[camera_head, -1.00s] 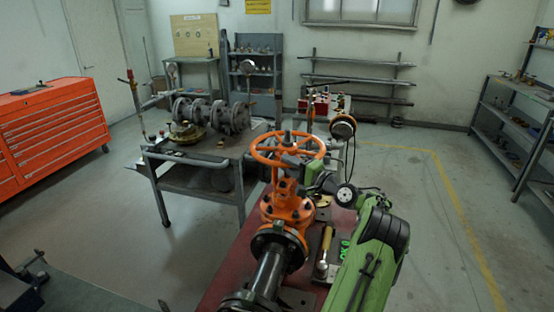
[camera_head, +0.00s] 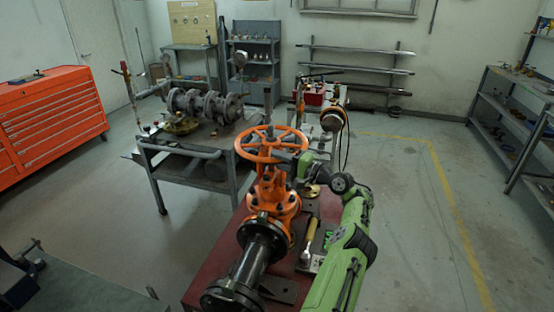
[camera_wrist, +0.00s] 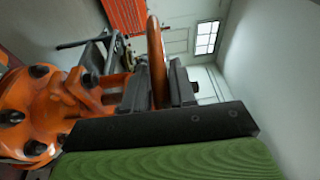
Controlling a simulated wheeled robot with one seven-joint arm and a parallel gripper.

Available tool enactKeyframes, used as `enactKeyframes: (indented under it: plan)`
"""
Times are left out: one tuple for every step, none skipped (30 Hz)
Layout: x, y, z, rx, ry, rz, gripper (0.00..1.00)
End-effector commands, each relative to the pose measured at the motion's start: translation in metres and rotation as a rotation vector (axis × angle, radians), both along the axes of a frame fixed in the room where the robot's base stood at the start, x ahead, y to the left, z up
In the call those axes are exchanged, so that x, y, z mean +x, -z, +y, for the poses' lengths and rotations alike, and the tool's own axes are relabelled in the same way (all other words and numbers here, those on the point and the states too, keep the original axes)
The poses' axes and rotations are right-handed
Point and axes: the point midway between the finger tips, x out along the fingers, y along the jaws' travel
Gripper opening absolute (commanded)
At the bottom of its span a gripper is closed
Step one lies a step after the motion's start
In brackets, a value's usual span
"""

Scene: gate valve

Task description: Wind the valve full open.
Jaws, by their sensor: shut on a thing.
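The orange gate valve (camera_head: 272,190) stands upright on a dark red bench, with its spoked orange handwheel (camera_head: 254,155) level on top and a grey stem (camera_head: 268,116) rising through the hub. My gripper (camera_head: 292,157) reaches in from the right and is shut on the right side of the wheel's rim. In the wrist view, the rim (camera_wrist: 155,50) passes between the dark fingers of my gripper (camera_wrist: 160,88). The orange bonnet and its dark bolts (camera_wrist: 38,72) show at the left there. My fingers hide part of the rim.
A yellow-handled tool (camera_head: 311,232) lies on the red bench (camera_head: 212,262) beside the valve, close to my arm. A grey cart (camera_head: 150,147) with flanged pipework stands behind left. An orange tool chest (camera_head: 50,115) is at the far left. The floor at right is clear.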

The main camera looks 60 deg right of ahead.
Motion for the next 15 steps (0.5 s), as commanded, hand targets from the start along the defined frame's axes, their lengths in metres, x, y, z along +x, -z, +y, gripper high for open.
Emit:
enactKeyframes:
  plan:
    - [-0.0004,0.0002,-0.0009,0.001,0.003,0.000,0.00]
    - [-0.0003,0.0002,-0.0009,0.001,0.003,0.001,0.00]
    - [-0.0002,0.0002,-0.0008,0.001,0.003,0.000,0.00]
    - [-0.0002,0.0002,-0.0008,0.001,0.003,0.000,0.00]
    - [-0.0001,0.0001,-0.0007,0.001,0.002,0.000,0.00]
    - [0.0000,0.0001,-0.0007,0.001,0.002,0.000,0.00]
    - [0.0000,0.0001,-0.0007,0.001,0.002,0.000,0.00]
    - [0.0000,0.0001,-0.0006,0.001,0.002,0.000,0.00]
    - [0.0001,0.0000,-0.0006,0.000,0.002,0.000,0.27]
    - [0.0001,0.0000,-0.0005,0.000,0.002,0.000,0.32]
    - [0.0002,0.0000,-0.0005,0.000,0.002,0.000,0.36]
    - [0.0003,-0.0001,-0.0003,0.000,0.001,0.000,0.42]
    - [0.0003,-0.0001,-0.0003,0.000,0.001,0.000,0.46]
    - [0.0003,-0.0001,-0.0002,0.000,0.001,0.000,0.46]
    - [0.0004,-0.0002,-0.0001,0.000,0.001,0.000,0.46]
